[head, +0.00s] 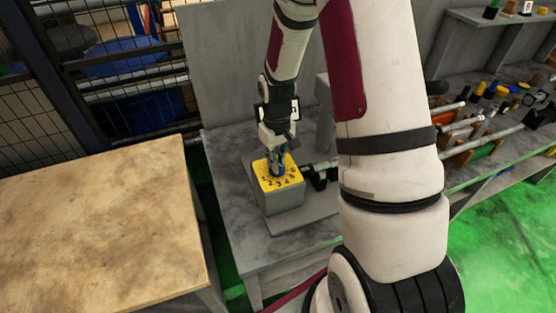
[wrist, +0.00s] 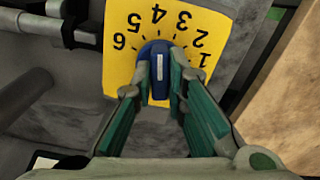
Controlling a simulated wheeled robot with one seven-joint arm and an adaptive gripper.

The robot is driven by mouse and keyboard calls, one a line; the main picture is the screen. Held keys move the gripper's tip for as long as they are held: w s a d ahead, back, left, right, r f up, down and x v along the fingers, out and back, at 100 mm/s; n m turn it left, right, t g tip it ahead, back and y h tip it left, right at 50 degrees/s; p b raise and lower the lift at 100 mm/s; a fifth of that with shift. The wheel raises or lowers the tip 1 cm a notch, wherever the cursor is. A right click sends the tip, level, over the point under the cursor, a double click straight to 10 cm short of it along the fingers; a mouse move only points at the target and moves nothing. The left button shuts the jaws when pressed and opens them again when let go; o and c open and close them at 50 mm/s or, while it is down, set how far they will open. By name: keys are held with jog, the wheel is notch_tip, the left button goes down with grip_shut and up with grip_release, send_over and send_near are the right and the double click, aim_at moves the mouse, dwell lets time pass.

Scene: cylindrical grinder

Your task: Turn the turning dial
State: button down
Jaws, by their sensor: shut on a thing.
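The turning dial is a blue knob with a white mark, seen in the wrist view (wrist: 160,68) and small in the head view (head: 277,170). It sits on a yellow plate (head: 268,183) with black numbers, on top of a grey box (head: 284,203). In the wrist view the yellow plate (wrist: 120,45) shows the numbers around the knob, upside down. My gripper (wrist: 161,78) is above the plate with its green fingers on both sides of the knob, shut on it. In the head view my gripper (head: 276,160) points down and partly hides the dial.
The box stands on a grey bench (head: 240,235). A wooden table (head: 95,230) is to the left, with a narrow gap between. A rack of tools (head: 485,105) is at the right. A grey panel (head: 225,70) and wire fence (head: 60,110) stand behind.

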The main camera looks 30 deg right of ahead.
dwell(0.3)
jog(key=c, duration=1.6)
grip_release()
notch_tip(320, 180, up, 12)
